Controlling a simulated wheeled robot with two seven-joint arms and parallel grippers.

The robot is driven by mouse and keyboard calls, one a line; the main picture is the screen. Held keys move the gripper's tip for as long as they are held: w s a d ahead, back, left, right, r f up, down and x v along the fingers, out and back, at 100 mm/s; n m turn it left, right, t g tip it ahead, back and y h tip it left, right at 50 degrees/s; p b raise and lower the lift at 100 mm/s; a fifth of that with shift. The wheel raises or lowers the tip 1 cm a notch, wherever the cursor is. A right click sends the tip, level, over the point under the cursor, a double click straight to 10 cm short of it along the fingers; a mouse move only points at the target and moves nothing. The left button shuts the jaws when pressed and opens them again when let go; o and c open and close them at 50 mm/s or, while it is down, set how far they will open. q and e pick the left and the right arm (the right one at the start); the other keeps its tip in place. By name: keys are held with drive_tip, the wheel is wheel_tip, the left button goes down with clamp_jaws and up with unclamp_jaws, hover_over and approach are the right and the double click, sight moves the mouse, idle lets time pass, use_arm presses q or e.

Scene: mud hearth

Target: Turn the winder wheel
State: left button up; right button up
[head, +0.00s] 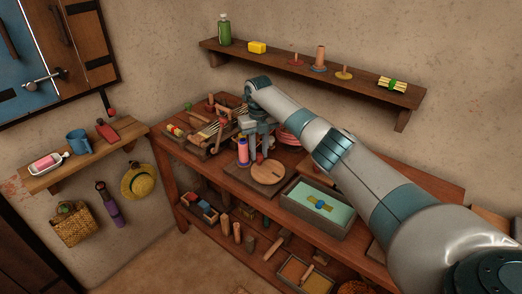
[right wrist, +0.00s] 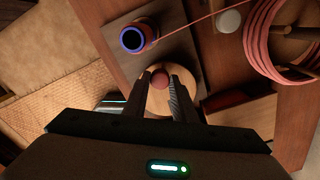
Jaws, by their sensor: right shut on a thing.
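The winder wheel (head: 268,173), a flat light-wood disc, lies on a dark board on the workbench. It also shows in the right wrist view (right wrist: 187,78), partly hidden by my fingers. A reddish round knob (right wrist: 159,79) stands on the wheel. My right gripper (head: 257,154) reaches down over the wheel's far left side. In the right wrist view its fingers (right wrist: 160,88) are on either side of the knob, shut on it. A purple-and-pink spool (head: 243,152) stands beside the wheel; its blue rim shows in the right wrist view (right wrist: 133,39). My left gripper is not in view.
A pink cord coil (right wrist: 285,38) stands near the wheel, with a cord running toward the spool. A tray with a green mat (head: 313,203) lies to the right. A wooden rack (head: 212,128) stands behind left. A wall shelf (head: 310,72) runs above the bench.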

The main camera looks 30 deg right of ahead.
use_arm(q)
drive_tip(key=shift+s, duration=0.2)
use_arm(e)
drive_tip(key=shift+a+n, duration=0.2)
drive_tip(key=shift+n, duration=0.2)
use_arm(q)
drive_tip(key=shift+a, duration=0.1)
use_arm(e)
drive_tip(key=o, duration=1)
drive_tip(key=shift+s, duration=0.1)
drive_tip(key=shift+o, duration=0.2)
drive_tip(key=shift+r, duration=0.15)
drive_tip(key=shift+r, duration=0.6)
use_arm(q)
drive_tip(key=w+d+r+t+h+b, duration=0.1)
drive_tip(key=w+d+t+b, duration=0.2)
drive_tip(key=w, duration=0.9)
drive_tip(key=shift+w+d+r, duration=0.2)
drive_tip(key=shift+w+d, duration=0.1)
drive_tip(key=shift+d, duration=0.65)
use_arm(e)
wheel_tip(320, 180, up, 16)
